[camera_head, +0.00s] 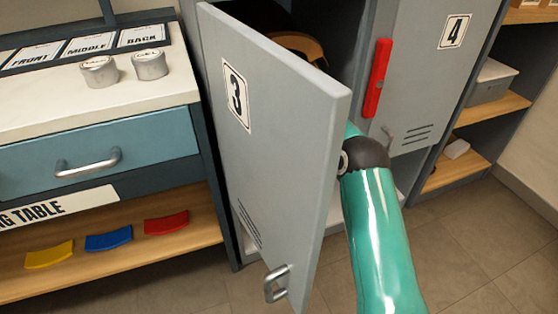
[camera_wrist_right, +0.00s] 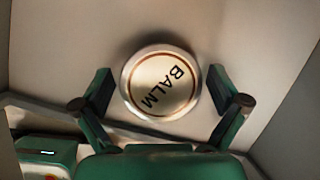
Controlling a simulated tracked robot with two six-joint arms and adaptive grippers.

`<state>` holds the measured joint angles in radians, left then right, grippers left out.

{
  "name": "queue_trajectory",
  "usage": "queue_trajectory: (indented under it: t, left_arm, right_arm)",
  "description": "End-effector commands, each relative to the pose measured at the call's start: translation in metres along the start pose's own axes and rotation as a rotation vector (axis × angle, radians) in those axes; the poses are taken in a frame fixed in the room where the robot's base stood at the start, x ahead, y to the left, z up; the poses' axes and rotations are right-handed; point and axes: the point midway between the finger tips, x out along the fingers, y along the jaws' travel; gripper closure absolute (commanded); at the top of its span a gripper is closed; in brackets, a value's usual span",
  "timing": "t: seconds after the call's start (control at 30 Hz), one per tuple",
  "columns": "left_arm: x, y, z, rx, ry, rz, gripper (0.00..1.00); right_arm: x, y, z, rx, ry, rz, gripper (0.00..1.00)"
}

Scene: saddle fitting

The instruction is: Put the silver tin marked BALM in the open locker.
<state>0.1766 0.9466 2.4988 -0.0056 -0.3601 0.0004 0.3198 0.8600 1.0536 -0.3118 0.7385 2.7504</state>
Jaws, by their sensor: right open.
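The silver tin marked BALM (camera_wrist_right: 161,105) shows in the right wrist view, lid up on a pale flat surface. My right gripper (camera_wrist_right: 161,82) is open, with one finger on each side of the tin and a gap at both. In the head view my right arm reaches into the open locker (camera_head: 348,40), and the gripper is hidden behind the locker door. The door (camera_head: 275,120), marked 3, stands swung open. The tin is not visible inside the locker in the head view. My left gripper is in neither view.
Two silver tins (camera_head: 99,71) (camera_head: 149,64) stand on the white table top (camera_head: 60,105) at left; their lid words are too small to read. A brown rounded thing (camera_head: 300,46) sits high in the locker.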

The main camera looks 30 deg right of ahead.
Motion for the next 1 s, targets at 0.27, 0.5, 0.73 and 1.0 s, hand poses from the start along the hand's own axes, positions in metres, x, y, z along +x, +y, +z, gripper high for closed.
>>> queue_trajectory:
  t: [0.27,0.5,0.73,1.0]
  left_arm:
    - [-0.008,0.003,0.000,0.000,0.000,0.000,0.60]
    - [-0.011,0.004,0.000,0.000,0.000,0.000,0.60]
    - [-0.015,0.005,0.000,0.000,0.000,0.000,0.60]
    - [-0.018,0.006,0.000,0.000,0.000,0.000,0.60]
  right_arm:
    - [-0.024,-0.001,0.001,0.001,-0.002,-0.002,0.03]
    - [-0.041,0.005,-0.021,0.002,0.001,-0.001,0.03]
    - [-0.056,0.014,-0.055,0.001,0.001,0.000,0.03]
    - [-0.072,0.024,-0.091,0.002,0.000,-0.001,0.03]
